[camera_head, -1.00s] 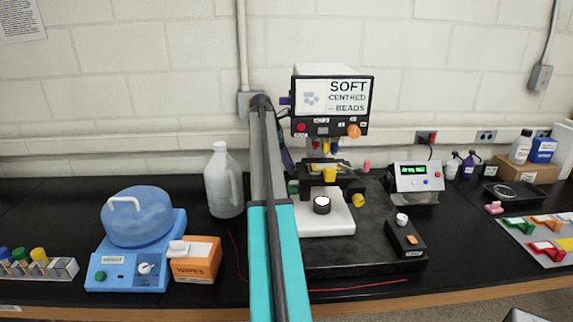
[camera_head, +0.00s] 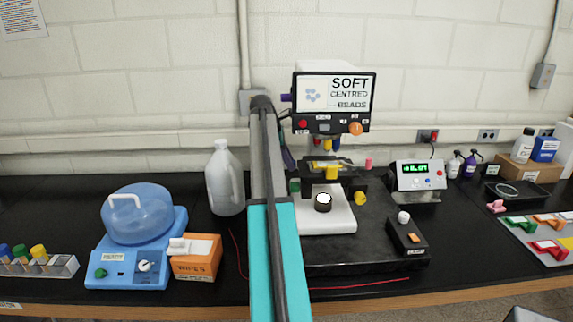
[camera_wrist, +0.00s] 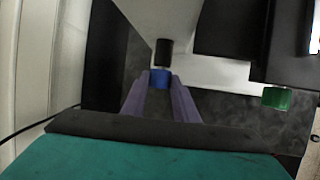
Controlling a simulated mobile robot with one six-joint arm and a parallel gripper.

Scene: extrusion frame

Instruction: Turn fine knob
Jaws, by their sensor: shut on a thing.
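The microscope (camera_head: 332,90) stands on a black base right of centre in the head view, its screen reading "SOFT CENTRED BEADS". In the wrist view, my gripper (camera_wrist: 160,84) has its two purple fingers closed around a small blue knob (camera_wrist: 160,78). A black cylinder (camera_wrist: 163,52) sits directly behind the blue knob, in line with it. A green knob (camera_wrist: 277,97) is apart to the right, under a black block. In the head view my arm covers the left side of the microscope and hides my fingers and the blue knob.
A white jug (camera_head: 225,180) stands left of my arm. An orange wipes box (camera_head: 195,257) and a blue centrifuge (camera_head: 138,237) are further left. A small black control box (camera_head: 407,238) and a meter with green display (camera_head: 418,176) stand to the right. A red cord lies along the front.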

